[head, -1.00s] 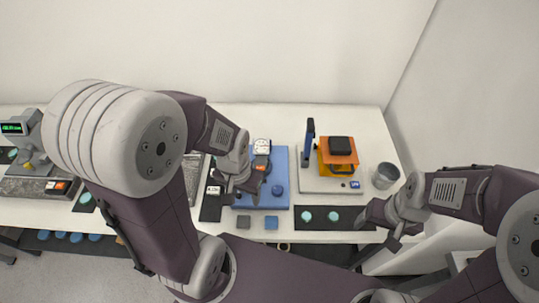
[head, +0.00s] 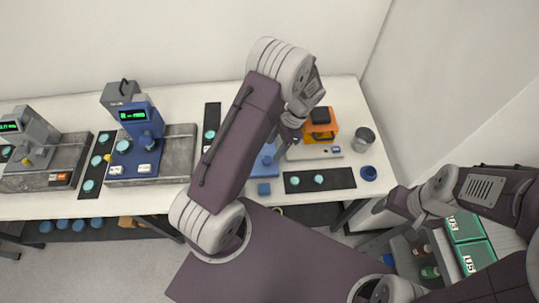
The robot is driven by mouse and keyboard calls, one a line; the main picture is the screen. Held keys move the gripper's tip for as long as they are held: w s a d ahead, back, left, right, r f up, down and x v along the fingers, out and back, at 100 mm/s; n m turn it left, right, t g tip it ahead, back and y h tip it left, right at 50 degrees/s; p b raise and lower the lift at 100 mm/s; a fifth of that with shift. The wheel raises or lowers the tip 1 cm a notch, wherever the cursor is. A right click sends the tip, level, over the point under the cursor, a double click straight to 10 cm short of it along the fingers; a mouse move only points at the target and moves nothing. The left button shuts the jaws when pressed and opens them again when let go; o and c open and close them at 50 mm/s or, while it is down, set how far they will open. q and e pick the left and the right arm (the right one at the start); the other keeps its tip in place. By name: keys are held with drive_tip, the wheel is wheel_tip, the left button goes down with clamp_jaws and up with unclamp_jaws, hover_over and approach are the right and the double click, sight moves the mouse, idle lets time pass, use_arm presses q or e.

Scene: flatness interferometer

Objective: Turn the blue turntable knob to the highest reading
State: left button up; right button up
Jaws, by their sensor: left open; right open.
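A blue plate (head: 262,168) on the table shows only in part beside my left forearm. The forearm and wrist hide most of it, its dial gauge and its blue knob. My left gripper (head: 290,143) is open, just right of the visible part of the plate and left of an orange and black device (head: 322,128). I cannot tell whether it touches anything. My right gripper (head: 392,208) is open and empty, past the table's right front corner.
A blue disc (head: 368,173) lies near the front right edge, below a grey cup (head: 364,138). A black mat (head: 320,180) carries teal discs. A blue instrument (head: 140,122) and a grey one (head: 32,130), both with green displays, stand left. Green boxes (head: 466,240) sit lower right.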

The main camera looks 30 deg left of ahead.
sight(267, 159)
use_arm(q)
drive_tip(key=p+x, duration=0.1)
drive_tip(key=x, duration=0.4)
drive_tip(key=shift+s+f, duration=0.1)
drive_tip(key=shift+f, duration=0.3)
drive_tip(key=shift+a+f, duration=0.2)
drive_tip(key=shift+f, duration=0.1)
drive_tip(key=shift+s+d, duration=0.1)
drive_tip(key=shift+c, duration=0.6)
clamp_jaws()
drive_tip(key=shift+f+n+h+b, duration=0.1)
drive_tip(key=shift+n+h+b, duration=0.2)
drive_tip(key=shift+n, duration=0.5)
drive_tip(key=shift+g, duration=0.3)
drive_tip(key=shift+o, duration=0.6)
unclamp_jaws()
